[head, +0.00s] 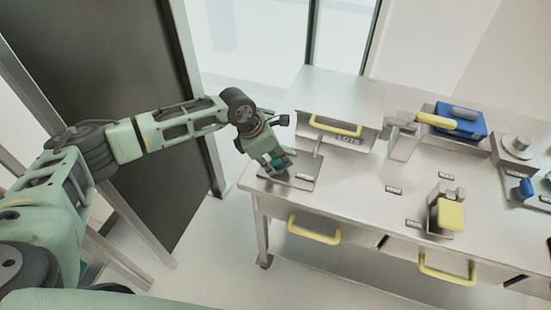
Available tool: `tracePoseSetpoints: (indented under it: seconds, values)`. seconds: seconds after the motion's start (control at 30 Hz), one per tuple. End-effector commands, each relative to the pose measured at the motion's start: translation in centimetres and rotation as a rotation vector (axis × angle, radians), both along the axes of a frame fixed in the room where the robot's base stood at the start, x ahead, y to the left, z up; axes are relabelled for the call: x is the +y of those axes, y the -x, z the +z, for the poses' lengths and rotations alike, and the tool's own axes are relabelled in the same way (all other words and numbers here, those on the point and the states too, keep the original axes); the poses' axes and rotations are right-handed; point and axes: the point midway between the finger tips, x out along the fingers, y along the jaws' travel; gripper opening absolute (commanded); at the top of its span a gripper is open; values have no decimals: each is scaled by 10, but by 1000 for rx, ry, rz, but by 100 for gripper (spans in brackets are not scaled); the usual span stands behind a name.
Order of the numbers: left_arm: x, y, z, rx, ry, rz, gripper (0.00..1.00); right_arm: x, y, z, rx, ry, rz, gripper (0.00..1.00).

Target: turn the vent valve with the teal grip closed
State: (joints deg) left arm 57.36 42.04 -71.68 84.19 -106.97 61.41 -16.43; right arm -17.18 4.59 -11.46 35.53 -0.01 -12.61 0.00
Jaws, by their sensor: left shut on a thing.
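The vent valve's teal grip (279,163) shows at the left end of the steel bench, on a flat plate (303,175). My left gripper (274,162) reaches down over it from the left and is shut on the teal grip. The fingers hide most of the grip and much of the valve beneath. How far the valve is turned cannot be told from here. My right gripper is not in view.
A steel box with a yellow handle (336,126) stands just behind the valve. Yellow drawer handles (314,230) stick out in front.

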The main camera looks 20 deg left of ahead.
Motion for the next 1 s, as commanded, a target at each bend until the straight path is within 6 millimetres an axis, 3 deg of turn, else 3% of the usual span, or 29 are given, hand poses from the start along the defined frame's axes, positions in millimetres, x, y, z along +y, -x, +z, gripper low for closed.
tracePoseSetpoints:
  seconds: [0.6,1.0]
  values:
    - [-5,3,-5,0,1,576,0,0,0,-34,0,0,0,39]
    - [-5,3,-3,1,2,842,0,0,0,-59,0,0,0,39]
